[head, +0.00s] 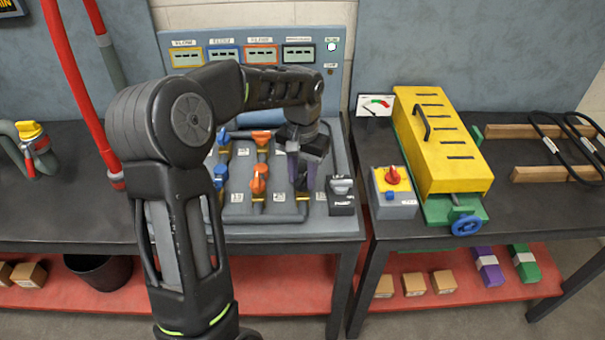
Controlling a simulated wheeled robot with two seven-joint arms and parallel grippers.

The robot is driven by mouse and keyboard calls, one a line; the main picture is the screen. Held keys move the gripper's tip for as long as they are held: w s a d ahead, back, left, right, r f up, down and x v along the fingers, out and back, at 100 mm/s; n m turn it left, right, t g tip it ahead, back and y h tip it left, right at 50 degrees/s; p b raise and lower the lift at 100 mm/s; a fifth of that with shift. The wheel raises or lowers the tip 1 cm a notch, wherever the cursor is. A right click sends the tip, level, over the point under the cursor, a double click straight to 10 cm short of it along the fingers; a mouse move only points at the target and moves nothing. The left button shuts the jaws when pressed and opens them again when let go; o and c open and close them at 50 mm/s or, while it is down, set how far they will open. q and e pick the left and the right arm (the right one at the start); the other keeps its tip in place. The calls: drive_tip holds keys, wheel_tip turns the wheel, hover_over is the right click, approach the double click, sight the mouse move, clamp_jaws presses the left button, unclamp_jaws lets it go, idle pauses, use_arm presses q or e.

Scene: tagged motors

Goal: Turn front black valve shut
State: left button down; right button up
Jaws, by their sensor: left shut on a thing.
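The valve board (335,232) lies on the left bench, with pipes and valve handles in coloured columns. My left arm reaches over it from the left, and my left gripper (304,178) points down at the rightmost column, at the front row. It is shut on the front black valve's handle, which is mostly hidden between the fingers, so its angle cannot be told. The back black valve is hidden behind the gripper. The front orange valve (259,180) and back orange valve (262,138) stand just left of the gripper. My right gripper is out of view.
A black box with a grey knob (341,187) stands close to the right of the gripper. A display panel (250,38) rises behind the board. A yellow-covered machine (440,150) and a red-knob switch box (393,190) are on the right bench.

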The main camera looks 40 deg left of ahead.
sight(302, 178)
use_arm(q)
drive_tip(key=m+p, duration=0.1)
drive_tip(key=m, duration=0.5)
drive_tip(key=shift+r, duration=0.1)
drive_tip(key=m, duration=0.6)
drive_tip(key=shift+p, duration=0.35)
drive_tip(key=shift+m, duration=0.3)
drive_tip(key=c, duration=1)
unclamp_jaws()
drive_tip(key=shift+r+b, duration=0.3)
drive_tip(key=shift+r, duration=3.55)
drive_tip(key=shift+f, duration=0.1)
